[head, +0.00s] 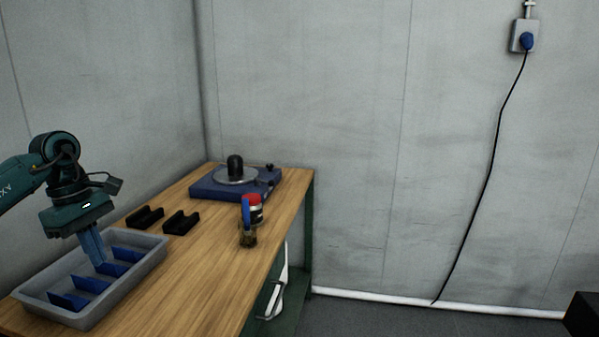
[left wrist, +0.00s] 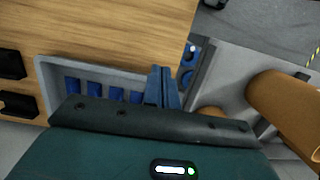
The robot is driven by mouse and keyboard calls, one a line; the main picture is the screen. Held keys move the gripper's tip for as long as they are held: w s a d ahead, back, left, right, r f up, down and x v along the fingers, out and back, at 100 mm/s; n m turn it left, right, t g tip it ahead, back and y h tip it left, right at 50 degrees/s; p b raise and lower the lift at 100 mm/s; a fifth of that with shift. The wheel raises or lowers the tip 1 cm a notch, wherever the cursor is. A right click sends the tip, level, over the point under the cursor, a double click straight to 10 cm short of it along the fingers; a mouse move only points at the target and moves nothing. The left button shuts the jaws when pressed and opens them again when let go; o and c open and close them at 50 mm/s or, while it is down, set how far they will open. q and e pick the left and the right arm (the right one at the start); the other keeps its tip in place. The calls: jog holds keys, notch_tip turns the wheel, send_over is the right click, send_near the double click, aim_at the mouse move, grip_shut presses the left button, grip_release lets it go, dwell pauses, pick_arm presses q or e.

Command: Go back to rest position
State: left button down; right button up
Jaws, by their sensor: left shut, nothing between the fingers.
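My left gripper (head: 93,246) points down over the grey tray (head: 152,257) at the left of the wooden table. Its blue fingers are shut with nothing between them. Several blue dividers stand in a row inside the tray. In the left wrist view the shut fingers (left wrist: 161,86) show beside the tray (left wrist: 45,72). The gripper body hides part of the tray there. My right gripper does not show in either view.
Two black holders (head: 181,222) lie behind the tray. A blue turntable-like device (head: 222,190) stands at the table's far end. A red-capped container (head: 257,211) and a small jar (head: 247,238) stand near the right edge. The table's front middle (head: 190,278) is clear.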

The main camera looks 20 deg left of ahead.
pick_arm(q)
jog(key=w+d+f+h, duration=0.2)
jog(key=d+f, duration=0.1)
jog(key=d, duration=0.4)
jog(key=w+d+f+n+t+h+p, duration=0.1)
jog(key=w+d+f+h, duration=0.15)
jog(key=d, duration=0.35)
jog(key=w+d+f+h, duration=0.1)
jog(key=d+f+h, duration=0.25)
jog(key=d, duration=0.35)
jog(key=d+f+n+t+h+p, duration=0.15)
jog(key=d+n+t+h, duration=0.6)
jog(key=d+n, duration=0.95)
jog(key=s+f+n+t+y+p, duration=0.1)
jog(key=s+f+n+y, duration=0.6)
jog(key=n, duration=0.9)
jog(key=s+f+n+t+y+p, duration=0.1)
jog(key=s+f+n+y, duration=0.6)
jog(key=n, duration=0.8)
notch_tip(320, 180, down, 3)
jog(key=shift+s+d+r+n, duration=0.1)
jog(key=shift+s+d+n, duration=0.25)
jog(key=shift+s, duration=0.3)
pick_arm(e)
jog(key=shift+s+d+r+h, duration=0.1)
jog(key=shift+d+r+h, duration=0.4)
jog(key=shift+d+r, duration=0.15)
